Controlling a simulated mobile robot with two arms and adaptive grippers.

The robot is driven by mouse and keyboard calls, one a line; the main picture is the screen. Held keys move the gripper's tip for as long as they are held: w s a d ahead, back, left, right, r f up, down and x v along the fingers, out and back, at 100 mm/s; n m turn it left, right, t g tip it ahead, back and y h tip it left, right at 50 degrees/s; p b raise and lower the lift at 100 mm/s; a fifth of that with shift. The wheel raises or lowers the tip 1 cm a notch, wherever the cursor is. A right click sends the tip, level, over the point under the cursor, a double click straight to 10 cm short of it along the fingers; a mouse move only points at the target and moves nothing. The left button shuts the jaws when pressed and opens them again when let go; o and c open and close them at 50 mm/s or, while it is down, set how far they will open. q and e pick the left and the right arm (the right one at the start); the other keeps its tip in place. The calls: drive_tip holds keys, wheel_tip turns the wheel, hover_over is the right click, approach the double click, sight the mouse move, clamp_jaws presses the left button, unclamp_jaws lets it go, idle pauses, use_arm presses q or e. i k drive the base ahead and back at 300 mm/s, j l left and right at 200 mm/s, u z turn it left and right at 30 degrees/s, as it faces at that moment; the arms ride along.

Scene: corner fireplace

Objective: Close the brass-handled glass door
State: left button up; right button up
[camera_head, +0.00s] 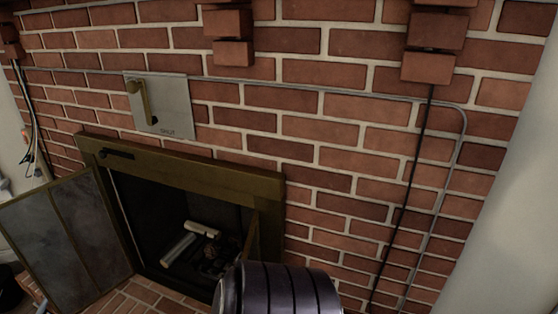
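The fireplace has a wide brass-coloured frame (200,175) set in the brick wall. A glass door (62,240) with dark panes and thin brass edges stands swung open on the left side of the opening. A narrow brass-edged panel (251,238) shows nearly edge-on at the right side of the opening; I cannot tell how far it is open. No door handle is clear to see. Neither of my grippers is in view. A dark ribbed cylindrical part, probably of my own arm, covers the bottom centre and hides the frame's lower right corner.
Pale logs (190,243) lie inside the dark firebox. A metal plate (170,105) with a brass lever (143,103) is on the wall above. A grey conduit (459,160) and a black cable (412,180) run down the bricks at right. A brick hearth (140,299) lies below.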

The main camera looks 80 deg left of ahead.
sight(33, 225)
drive_tip(key=u, duration=3.45)
drive_tip(key=i+j, duration=0.15)
drive_tip(key=j, duration=0.15)
